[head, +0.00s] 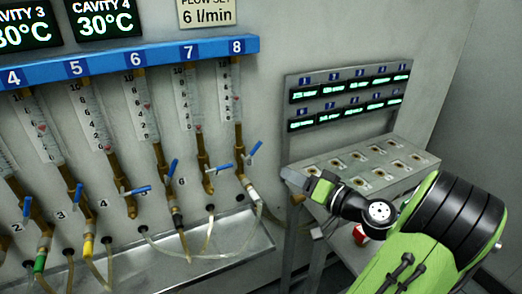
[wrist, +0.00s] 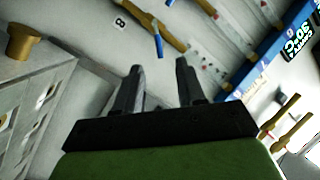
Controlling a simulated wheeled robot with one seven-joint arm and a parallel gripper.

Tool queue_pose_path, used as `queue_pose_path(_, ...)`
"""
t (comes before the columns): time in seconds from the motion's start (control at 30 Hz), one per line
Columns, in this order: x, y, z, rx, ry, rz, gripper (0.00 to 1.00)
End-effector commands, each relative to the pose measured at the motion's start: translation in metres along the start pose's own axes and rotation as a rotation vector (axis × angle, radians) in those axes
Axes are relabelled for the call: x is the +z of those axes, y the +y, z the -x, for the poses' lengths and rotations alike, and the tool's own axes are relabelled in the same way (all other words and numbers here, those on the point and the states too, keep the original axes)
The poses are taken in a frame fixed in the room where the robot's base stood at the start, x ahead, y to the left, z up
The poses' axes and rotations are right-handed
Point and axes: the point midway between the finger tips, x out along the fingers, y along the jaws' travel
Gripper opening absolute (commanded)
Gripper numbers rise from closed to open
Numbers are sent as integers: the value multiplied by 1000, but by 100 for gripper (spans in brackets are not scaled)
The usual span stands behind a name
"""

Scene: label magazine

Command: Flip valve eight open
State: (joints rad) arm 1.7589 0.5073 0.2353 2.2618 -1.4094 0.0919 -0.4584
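The valve under the flow tube headed 8 has a blue lever (head: 254,152) on a brass pipe (head: 240,165). In the head view the lever slants up and to the right, off the line of the pipe. In the wrist view a blue lever (wrist: 158,43) stands out from a brass pipe beside a wall label 8 (wrist: 119,22). My gripper (wrist: 160,72) is open, its two dark fingers apart with nothing between them. The lever appears beyond the fingertips, and no contact shows. In the head view my gripper (head: 320,188) is right of valve eight, its fingertips unclear.
Valve seven's blue lever (head: 217,168) is close on the left, nearly level. A blue header rail (head: 130,62) runs above the tubes. A grey trough (head: 222,238) with hoses lies below. A bench (head: 385,150) with a display panel stands right, near my arm.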

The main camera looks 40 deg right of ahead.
Motion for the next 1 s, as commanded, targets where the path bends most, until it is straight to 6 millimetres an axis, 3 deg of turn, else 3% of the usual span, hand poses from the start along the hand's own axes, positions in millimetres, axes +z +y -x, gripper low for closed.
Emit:
queue_pose_path(0.07, -14, 9, 15, -3, 79, -15, 39)
queue_pose_path(0.17, -18, 10, 13, -6, 98, -15, 39)
queue_pose_path(0.27, -18, 9, -2, -9, 91, -13, 39)
queue_pose_path(0.7, -29, 7, -109, -9, 91, -14, 39)
queue_pose_path(0.83, -31, 8, -130, -6, 92, -15, 39)
queue_pose_path(1.0, -32, 9, -140, -4, 93, -15, 39)
